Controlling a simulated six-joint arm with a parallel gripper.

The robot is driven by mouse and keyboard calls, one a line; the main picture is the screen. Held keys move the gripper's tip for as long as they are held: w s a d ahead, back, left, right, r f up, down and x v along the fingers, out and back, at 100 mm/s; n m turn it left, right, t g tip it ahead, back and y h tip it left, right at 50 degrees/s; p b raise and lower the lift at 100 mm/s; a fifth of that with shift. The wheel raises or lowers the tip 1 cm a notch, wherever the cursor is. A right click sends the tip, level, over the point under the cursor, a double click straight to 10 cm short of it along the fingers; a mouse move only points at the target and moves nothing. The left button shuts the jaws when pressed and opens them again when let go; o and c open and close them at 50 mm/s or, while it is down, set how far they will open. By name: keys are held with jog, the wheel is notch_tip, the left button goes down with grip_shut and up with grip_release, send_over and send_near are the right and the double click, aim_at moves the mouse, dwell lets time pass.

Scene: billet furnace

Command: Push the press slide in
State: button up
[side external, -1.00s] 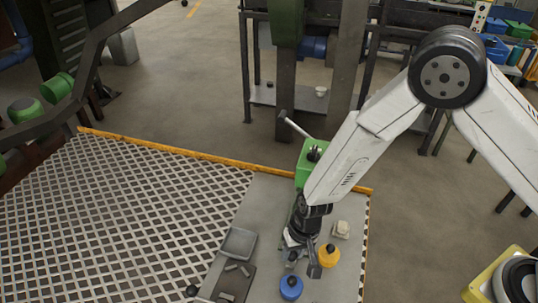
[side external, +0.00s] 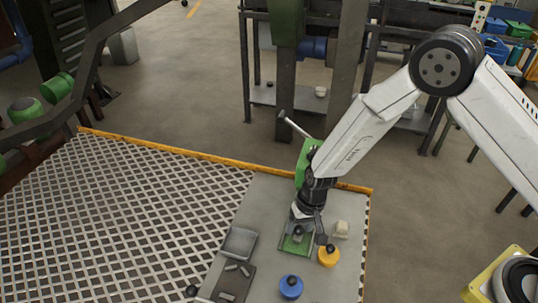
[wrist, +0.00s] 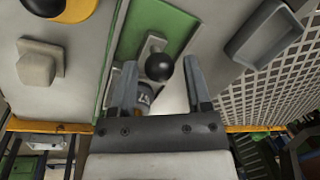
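The press is green, and its upright part (side external: 307,165) stands at the table's far edge, partly hidden by my arm in the side view. Its green base (side external: 294,246) lies on the grey table and also shows in the wrist view (wrist: 172,25). The press slide (wrist: 151,45) is a light grey piece on that base with a black ball knob (wrist: 160,67); the knob also shows in the side view (side external: 298,231). My gripper (wrist: 161,65) is open, its fingers to either side of the knob in the wrist view. Contact with the knob cannot be told.
A yellow knobbed piece (side external: 328,256) sits close right of the base. A blue one (side external: 291,287) stands nearer the front. A pale block (side external: 341,229) lies at right. A grey tray (side external: 239,243) and a dark tray (side external: 236,284) are at left. A lever (side external: 296,127) sticks up behind.

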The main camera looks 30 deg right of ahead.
jog(key=shift+o, duration=0.2)
notch_tip(320, 180, up, 8)
jog(key=d, duration=0.1)
jog(key=shift+s+d+f, duration=0.2)
jog(key=shift+d, duration=0.05)
dwell(0.6)
jog(key=shift+a, duration=0.1)
jog(key=shift+s+a+f+n+h, duration=0.1)
jog(key=shift+s+a+n+h, duration=0.1)
jog(key=shift+n, duration=0.35)
jog(key=shift+s+a+n+h, duration=0.15)
jog(key=shift+a+n+h, duration=0.05)
jog(key=shift+n, duration=0.35)
jog(key=shift+a+n+t+h, duration=0.15)
jog(key=shift+a+n+h, duration=0.35)
jog(key=shift+n, duration=0.65)
jog(key=shift+a+n+t+h, duration=0.1)
jog(key=shift+a+n+h, duration=0.15)
jog(key=shift+n+h, duration=0.6)
jog(key=shift+a+n+t+h, duration=0.15)
jog(key=shift+a+n+h, duration=0.2)
jog(key=shift+n, duration=1.05)
jog(key=shift+x, duration=3.8)
